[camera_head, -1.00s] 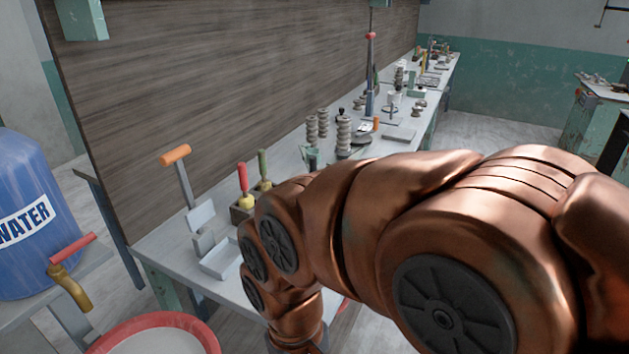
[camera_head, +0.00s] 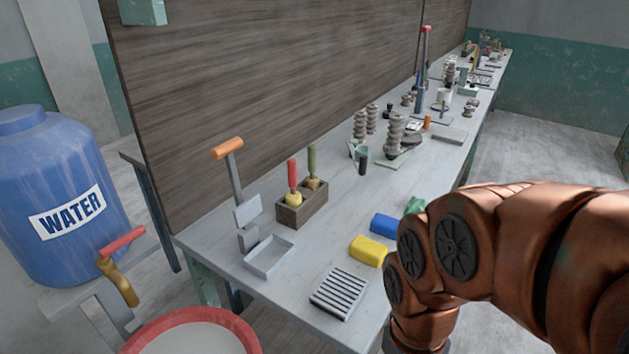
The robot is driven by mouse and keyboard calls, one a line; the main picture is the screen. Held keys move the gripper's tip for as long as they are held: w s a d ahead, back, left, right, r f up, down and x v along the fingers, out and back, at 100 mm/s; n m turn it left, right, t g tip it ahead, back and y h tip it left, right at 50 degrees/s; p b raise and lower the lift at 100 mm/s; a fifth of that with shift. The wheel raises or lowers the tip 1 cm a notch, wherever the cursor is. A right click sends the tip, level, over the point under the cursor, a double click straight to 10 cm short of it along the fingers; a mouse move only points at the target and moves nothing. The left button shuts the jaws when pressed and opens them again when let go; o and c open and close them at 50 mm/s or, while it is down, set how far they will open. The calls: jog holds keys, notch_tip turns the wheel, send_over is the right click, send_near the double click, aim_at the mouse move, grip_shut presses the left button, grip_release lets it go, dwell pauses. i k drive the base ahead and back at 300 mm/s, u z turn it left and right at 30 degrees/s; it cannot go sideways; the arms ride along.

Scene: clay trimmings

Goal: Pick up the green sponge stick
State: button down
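The green sponge stick (camera_head: 312,166) stands upright in a small dark wooden holder (camera_head: 301,207) on the workbench. Its green handle points up, and its yellowish sponge end sits low in the holder. A similar stick with a red handle (camera_head: 292,175) stands to its left in the same holder. My copper-coloured arm reaches in from the right, over the bench's front edge. My gripper lies below the picture or behind the arm, so its fingers do not show.
The bench (camera_head: 213,240) carries a grey tray (camera_head: 269,264), a ribbed rack (camera_head: 339,293), a yellow block (camera_head: 369,251) and a blue block (camera_head: 387,224). A tool with an orange handle (camera_head: 228,148) stands left of the holder. A blue water barrel (camera_head: 62,190) and red-rimmed tub (camera_head: 237,327) are at left.

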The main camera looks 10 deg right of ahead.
aim_at(312, 182)
jog(key=z, duration=2.15)
jog(key=i, duration=2.2)
jog(key=u, duration=1.65)
jog(key=i, duration=0.6)
jog(key=u, duration=1.85)
jog(key=i, duration=0.5)
jog(key=u, duration=0.05)
